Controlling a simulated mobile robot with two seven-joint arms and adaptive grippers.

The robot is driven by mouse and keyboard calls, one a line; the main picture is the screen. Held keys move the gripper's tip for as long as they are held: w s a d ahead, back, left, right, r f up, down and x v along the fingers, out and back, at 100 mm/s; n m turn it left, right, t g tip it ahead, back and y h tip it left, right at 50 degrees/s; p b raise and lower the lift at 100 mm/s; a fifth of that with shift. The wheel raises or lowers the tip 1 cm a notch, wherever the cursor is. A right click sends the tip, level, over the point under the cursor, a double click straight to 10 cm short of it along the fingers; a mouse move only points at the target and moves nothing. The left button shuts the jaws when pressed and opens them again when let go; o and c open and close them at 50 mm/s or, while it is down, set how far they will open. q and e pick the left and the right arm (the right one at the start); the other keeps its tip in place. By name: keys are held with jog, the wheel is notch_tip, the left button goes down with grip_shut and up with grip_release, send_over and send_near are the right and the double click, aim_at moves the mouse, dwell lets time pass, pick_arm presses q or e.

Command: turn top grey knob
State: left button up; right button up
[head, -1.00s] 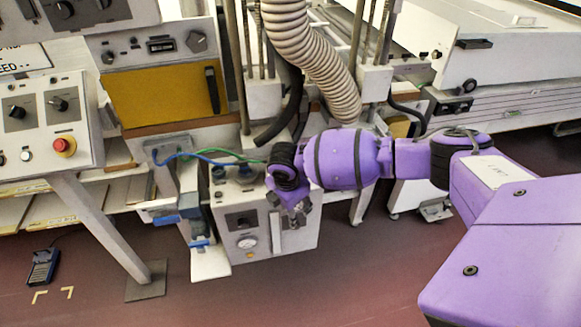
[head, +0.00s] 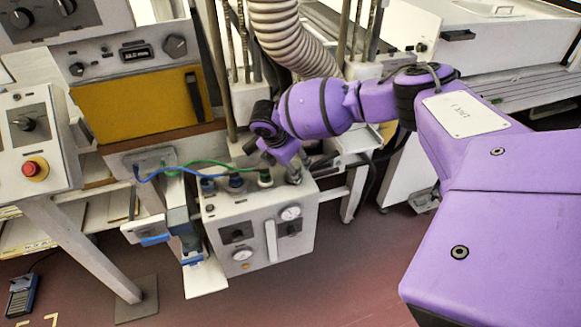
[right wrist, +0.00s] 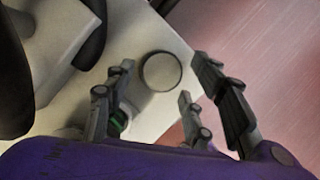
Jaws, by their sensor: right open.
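A round grey knob (right wrist: 161,71) sits on the pale top face of a box, seen from above in the right wrist view. My right gripper (right wrist: 157,88) is open, its fingers spread on both sides of the knob's outline and apart from it. In the head view the right gripper (head: 282,160) hangs over the back right of the grey control box (head: 215,215). The knob there is partly hidden by the fingers. My left gripper is not in view.
A green hose fitting (head: 265,178) and blue fittings (head: 236,181) stand on the box top, left of the gripper. A corrugated hose (head: 290,40) hangs behind. Red floor lies open in front.

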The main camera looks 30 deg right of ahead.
jog(key=shift+x, duration=0.8)
jog(key=shift+w, duration=0.1)
jog(key=c, duration=1)
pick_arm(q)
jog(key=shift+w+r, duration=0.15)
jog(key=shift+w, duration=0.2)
pick_arm(e)
jog(key=shift+a+m, duration=0.1)
jog(key=shift+m, duration=0.2)
jog(key=shift+c, duration=0.4)
jog(key=m, duration=0.1)
jog(key=m+g, duration=0.1)
jog(key=m, duration=0.1)
jog(key=shift+w+r+m, duration=0.1)
jog(key=shift+w+m, duration=0.15)
jog(key=shift+m, duration=0.15)
jog(key=shift+m+g, duration=0.5)
jog(key=shift+m, duration=0.2)
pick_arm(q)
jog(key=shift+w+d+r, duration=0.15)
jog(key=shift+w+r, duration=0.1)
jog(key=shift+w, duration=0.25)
pick_arm(e)
jog(key=shift+w+m, duration=0.1)
jog(key=shift+m, duration=0.3)
